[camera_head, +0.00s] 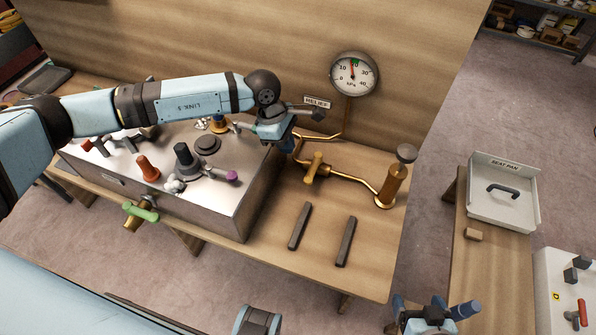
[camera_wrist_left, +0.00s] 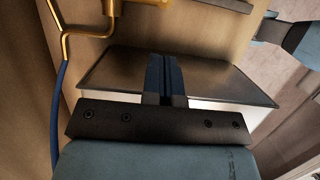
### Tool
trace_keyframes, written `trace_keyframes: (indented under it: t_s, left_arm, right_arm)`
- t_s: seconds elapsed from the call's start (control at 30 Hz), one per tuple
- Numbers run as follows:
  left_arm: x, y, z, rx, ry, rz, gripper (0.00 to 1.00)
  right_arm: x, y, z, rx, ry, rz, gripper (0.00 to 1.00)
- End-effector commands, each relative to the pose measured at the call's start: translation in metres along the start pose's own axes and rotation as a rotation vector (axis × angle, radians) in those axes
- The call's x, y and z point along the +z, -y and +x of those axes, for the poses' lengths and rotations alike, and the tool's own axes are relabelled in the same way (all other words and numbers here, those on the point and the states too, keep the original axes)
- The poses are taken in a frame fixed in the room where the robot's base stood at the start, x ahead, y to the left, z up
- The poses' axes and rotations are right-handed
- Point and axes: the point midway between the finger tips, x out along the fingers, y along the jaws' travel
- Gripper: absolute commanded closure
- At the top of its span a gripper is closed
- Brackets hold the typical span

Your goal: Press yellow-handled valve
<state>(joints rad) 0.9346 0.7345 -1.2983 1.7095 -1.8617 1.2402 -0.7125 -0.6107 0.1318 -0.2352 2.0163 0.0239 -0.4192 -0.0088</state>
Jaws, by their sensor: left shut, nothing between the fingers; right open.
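The yellow-handled valve (camera_head: 315,168) sits on the brass pipe line on the wooden bench, to the right of the metal box. Its handle stands upright in the head view. My right gripper (camera_head: 434,308) is open and empty at the bottom right.
A metal box (camera_head: 225,205) carries several knobs and levers. A green-handled valve (camera_head: 140,212) projects from its front. A pressure gauge (camera_head: 355,75) and a RELIEF label (camera_head: 317,102) are behind. A brass hand pump (camera_head: 392,185) stands right. Two dark bars (camera_head: 300,226) lie on the bench.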

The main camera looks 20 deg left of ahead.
Motion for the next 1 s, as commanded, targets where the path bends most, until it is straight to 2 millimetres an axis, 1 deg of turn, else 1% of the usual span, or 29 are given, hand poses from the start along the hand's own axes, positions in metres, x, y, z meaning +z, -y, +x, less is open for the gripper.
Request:
trace_keyframes:
  t_s: [0.2, 0.33, 0.47, 0.7, 0.83, 1.0]
  left_arm:
    - [0.001, 0.000, 0.001, 0.000, 0.004, -0.001, 1.00]
    - [0.002, 0.001, 0.010, -0.002, 0.005, -0.002, 1.00]
    - [0.002, 0.001, 0.031, -0.003, 0.006, -0.002, 1.00]
    - [0.003, 0.001, 0.075, -0.003, 0.007, -0.003, 1.00]
    - [0.002, 0.001, 0.090, -0.002, 0.006, -0.004, 1.00]
    - [0.003, 0.001, 0.100, -0.001, 0.006, -0.002, 1.00]
  right_arm:
    - [-0.001, 0.000, 0.000, 0.000, -0.001, 0.000, 0.14]
    - [-0.002, 0.000, -0.001, 0.001, -0.002, 0.000, 0.14]
    - [-0.003, 0.000, -0.002, 0.001, -0.003, -0.001, 0.14]
    - [-0.004, -0.001, -0.003, 0.002, -0.004, -0.004, 0.14]
    - [-0.005, -0.001, -0.003, 0.003, -0.005, -0.005, 0.14]
    - [-0.005, -0.001, -0.003, 0.003, -0.007, -0.006, 0.14]
